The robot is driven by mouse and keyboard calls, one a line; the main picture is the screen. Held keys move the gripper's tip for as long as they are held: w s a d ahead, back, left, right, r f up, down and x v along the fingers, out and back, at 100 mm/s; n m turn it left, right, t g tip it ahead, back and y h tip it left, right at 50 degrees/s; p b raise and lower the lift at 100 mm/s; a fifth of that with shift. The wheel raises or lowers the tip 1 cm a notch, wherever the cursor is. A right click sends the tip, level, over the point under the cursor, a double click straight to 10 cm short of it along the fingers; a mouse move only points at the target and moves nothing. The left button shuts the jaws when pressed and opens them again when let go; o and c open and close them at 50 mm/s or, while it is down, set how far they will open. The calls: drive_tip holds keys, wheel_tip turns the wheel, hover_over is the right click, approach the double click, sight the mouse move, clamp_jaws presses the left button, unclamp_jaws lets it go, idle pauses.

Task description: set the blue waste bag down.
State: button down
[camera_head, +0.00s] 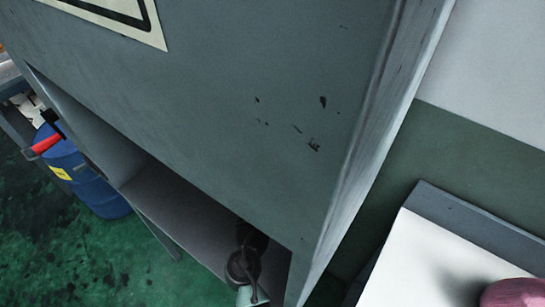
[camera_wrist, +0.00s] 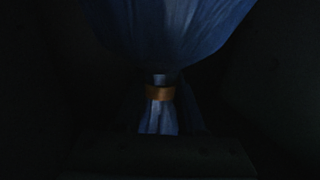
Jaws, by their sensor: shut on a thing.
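The blue waste bag (camera_wrist: 175,30) fills the upper middle of the wrist view, its full part hanging in from the top. Its gathered neck passes through an orange-brown band (camera_wrist: 160,93), and the pleated tail (camera_wrist: 158,122) spreads below it. My gripper (camera_wrist: 160,140) is a very dark shape at the bottom of the wrist view, shut on the bag at the tail. The fingertips are hard to make out in the dark. In the head view my arm reaches into the opening under a grey metal housing, and the bag and gripper are hidden there.
The large grey housing (camera_head: 230,90) fills the middle of the head view, with a low open bay (camera_head: 175,210) under its front. A blue drum (camera_head: 95,185) stands at the left on green floor (camera_head: 60,260). A white-topped surface (camera_head: 420,265) is at lower right.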

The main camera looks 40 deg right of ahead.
idle(0.3)
drive_tip(key=c, duration=0.5)
unclamp_jaws()
drive_tip(key=shift+r, duration=0.15)
drive_tip(key=b+v, duration=0.3)
drive_tip(key=v, duration=0.9)
